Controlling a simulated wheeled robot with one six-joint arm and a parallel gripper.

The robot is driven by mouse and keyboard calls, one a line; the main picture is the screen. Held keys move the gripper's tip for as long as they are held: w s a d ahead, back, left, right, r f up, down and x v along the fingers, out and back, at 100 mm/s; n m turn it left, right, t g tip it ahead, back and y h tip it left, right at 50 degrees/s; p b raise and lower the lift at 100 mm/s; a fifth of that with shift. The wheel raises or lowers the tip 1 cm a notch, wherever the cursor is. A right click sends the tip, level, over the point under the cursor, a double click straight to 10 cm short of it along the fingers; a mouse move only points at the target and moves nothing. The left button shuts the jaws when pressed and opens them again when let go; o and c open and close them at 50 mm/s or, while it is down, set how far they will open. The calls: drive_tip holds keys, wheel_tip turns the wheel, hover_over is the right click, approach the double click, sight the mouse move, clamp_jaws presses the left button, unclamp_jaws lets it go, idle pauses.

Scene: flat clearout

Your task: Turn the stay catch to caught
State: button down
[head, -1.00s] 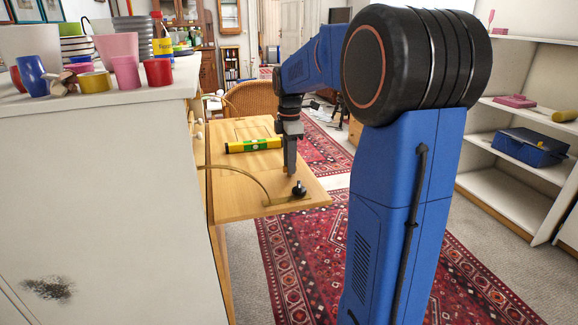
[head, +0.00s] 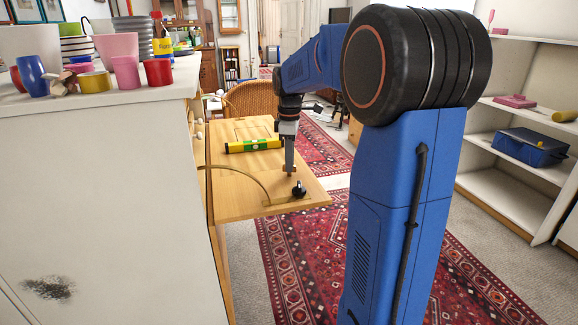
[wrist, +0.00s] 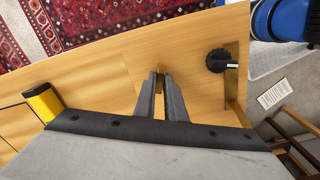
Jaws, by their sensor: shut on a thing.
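The stay catch appears to be the black knob (head: 298,190) near the right corner of the wooden flap, at the end of the curved brass stay (head: 250,176). In the wrist view the knob (wrist: 217,61) shows a white mark on its right side. My gripper (head: 289,173) points down over the flap, just behind the knob and apart from it. In the wrist view my gripper (wrist: 161,76) is shut on a small brass-coloured piece (wrist: 161,70). Most of that piece is hidden between the fingers, so I cannot tell its full shape.
A yellow-and-black spirit level (head: 253,145) lies on the wooden flap (head: 232,202), left of my gripper; its end (wrist: 42,103) shows in the wrist view. A white cabinet (head: 110,190) with cups on top stands at left. Shelves (head: 510,188) stand at right.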

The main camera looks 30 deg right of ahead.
idle(0.3)
drive_tip(key=m, duration=0.4)
drive_tip(key=shift+m, duration=0.3)
drive_tip(key=shift+m, duration=2.3)
drive_tip(key=m, duration=0.4)
drive_tip(key=c, duration=1.7)
unclamp_jaws()
drive_tip(key=shift+r, duration=0.1)
